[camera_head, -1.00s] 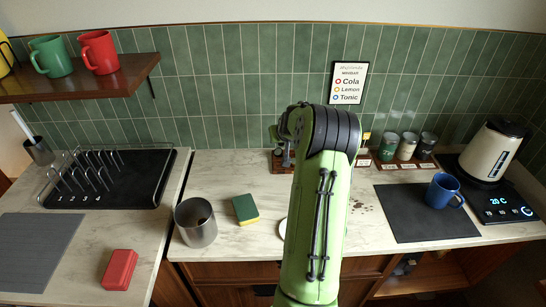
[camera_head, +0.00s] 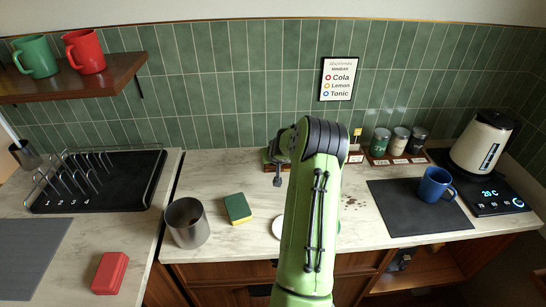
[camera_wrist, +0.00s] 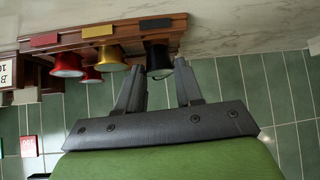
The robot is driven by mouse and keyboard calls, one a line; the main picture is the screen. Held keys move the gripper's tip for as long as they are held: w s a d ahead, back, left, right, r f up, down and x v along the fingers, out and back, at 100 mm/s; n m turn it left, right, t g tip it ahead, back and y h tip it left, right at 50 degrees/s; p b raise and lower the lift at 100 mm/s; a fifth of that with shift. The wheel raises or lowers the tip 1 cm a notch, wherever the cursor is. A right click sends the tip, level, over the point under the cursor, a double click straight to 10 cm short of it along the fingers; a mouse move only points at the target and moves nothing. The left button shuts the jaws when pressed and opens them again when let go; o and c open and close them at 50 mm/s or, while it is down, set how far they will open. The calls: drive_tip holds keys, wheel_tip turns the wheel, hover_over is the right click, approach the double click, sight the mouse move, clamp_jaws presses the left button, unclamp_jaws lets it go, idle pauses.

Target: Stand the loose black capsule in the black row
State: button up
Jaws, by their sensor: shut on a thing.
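In the wrist view, which is upside down, a black capsule (camera_wrist: 158,56) is between the fingertips of my gripper (camera_wrist: 159,68), which is shut on it. Its wide rim faces up and its narrow end points at the wooden rack (camera_wrist: 118,29). It is at the black label (camera_wrist: 155,23), beside the gold capsule (camera_wrist: 109,58). I cannot tell whether its base touches the rack. In the head view my arm hides the capsule and most of the rack.
Red capsules (camera_wrist: 66,64) stand at the far end of the rack. In the head view a metal cup (camera_head: 187,223) and a green-yellow sponge (camera_head: 237,208) stand left of my arm. Tins (camera_head: 400,141), a blue mug (camera_head: 435,184) and a kettle (camera_head: 480,145) are to the right.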

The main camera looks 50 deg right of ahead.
drive_tip(key=shift+f, duration=0.25)
drive_tip(key=o, duration=1.1)
drive_tip(key=shift+c, duration=0.2)
drive_tip(key=shift+r, duration=0.15)
